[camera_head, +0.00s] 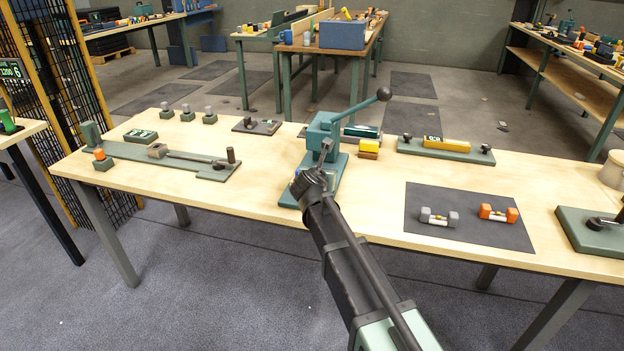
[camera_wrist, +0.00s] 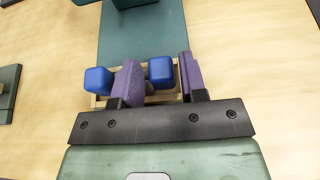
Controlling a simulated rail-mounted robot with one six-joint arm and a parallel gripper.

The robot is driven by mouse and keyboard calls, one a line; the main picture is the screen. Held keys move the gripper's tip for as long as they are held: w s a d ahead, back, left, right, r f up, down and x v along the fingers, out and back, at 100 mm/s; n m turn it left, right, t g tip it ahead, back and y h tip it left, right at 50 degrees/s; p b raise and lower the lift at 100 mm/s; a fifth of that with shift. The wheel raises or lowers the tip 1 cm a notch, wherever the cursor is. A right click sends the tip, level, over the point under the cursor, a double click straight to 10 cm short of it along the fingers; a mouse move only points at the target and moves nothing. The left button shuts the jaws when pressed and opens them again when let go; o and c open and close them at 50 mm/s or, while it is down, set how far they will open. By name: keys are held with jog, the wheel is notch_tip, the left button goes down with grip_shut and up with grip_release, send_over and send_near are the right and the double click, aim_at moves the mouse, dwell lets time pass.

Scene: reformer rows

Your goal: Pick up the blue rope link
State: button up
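The blue rope link shows in the wrist view as two blue end blocks, the left one (camera_wrist: 98,80) and the right one (camera_wrist: 160,72). It lies in a pale wooden cradle (camera_wrist: 162,98) at the end of a teal plate. My gripper (camera_wrist: 158,80) is open over it. One purple finger pad is between the two blocks, and the other is just right of the right block. The left pad hides the link's middle. In the head view, my gripper (camera_head: 311,178) is at the front of the teal lever press (camera_head: 322,135) and mostly hides the link.
The press lever rises behind my gripper. A long green fixture (camera_head: 130,150) lies at left.

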grip_shut()
jog(key=shift+r, duration=0.15)
notch_tip(320, 180, up, 20)
jog(key=p, duration=2)
